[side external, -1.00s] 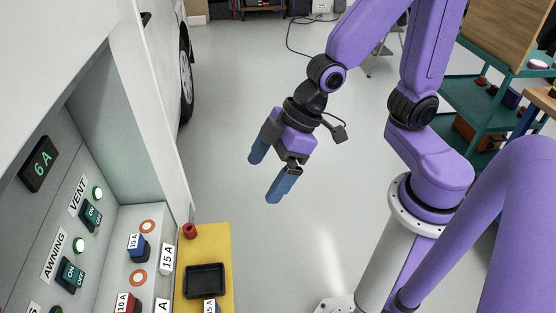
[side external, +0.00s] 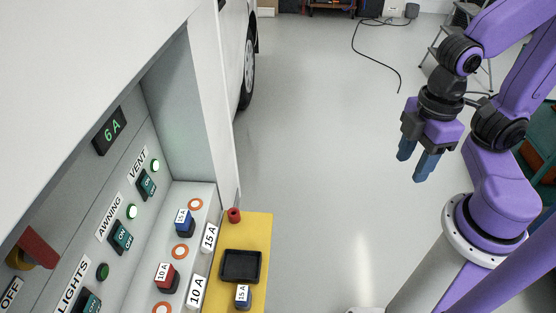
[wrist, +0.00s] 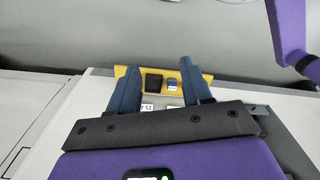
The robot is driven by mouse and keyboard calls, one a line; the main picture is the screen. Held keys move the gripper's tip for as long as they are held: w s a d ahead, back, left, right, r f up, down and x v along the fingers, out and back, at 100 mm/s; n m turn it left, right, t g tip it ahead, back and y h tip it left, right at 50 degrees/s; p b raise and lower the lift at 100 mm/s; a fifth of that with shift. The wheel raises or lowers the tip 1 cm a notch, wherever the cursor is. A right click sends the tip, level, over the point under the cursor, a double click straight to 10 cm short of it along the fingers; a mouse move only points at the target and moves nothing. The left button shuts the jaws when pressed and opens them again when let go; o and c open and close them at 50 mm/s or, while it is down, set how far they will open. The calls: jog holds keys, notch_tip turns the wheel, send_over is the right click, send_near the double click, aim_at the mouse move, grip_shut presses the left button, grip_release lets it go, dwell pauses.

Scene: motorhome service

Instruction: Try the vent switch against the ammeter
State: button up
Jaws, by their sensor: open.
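The vent switch (side external: 147,185), a teal rocker marked ON and OFF, sits on the panel under the VENT label (side external: 139,163). Its round lamp (side external: 155,165) glows green. I cannot tell for sure which side of the rocker is pressed. The ammeter (side external: 109,131), a black display up and left of it, reads 6 A in green. My gripper (side external: 413,164) is open and empty, fingers down, over the floor well right of the panel. In the wrist view my gripper (wrist: 158,70) has its blue fingers apart with nothing between them.
The awning switch (side external: 121,236) has a lit green lamp; the lights switch (side external: 89,302) has a dark one. Blue and red fuses (side external: 184,223) stand on the ledge. A yellow board (side external: 262,227) bears a black tray (side external: 259,267). A red handle (side external: 38,247) juts out lower left.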

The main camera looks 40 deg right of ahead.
grip_shut()
jog(key=w+a+f+m+t+y, duration=0.1)
jog(key=w+a+f+t+y, duration=0.2)
jog(key=w+a, duration=0.65)
jog(key=w+a+f+m+t+y, duration=0.1)
jog(key=w+a+f+y, duration=0.25)
jog(key=w+a, duration=0.65)
jog(key=w+a+f+t+y, duration=0.2)
jog(key=w+f+t, duration=0.1)
jog(key=w+f, duration=0.2)
jog(key=w+a+f+m+t+y, duration=0.1)
jog(key=w+a+f+t+y, duration=0.1)
jog(key=w, duration=0.5)
jog(key=shift+a+f+m+t, duration=0.3)
jog(key=shift+a+f+t, duration=0.2)
jog(key=shift+f+t, duration=0.8)
jog(key=shift+f+y, duration=0.15)
jog(key=shift+y, duration=0.1)
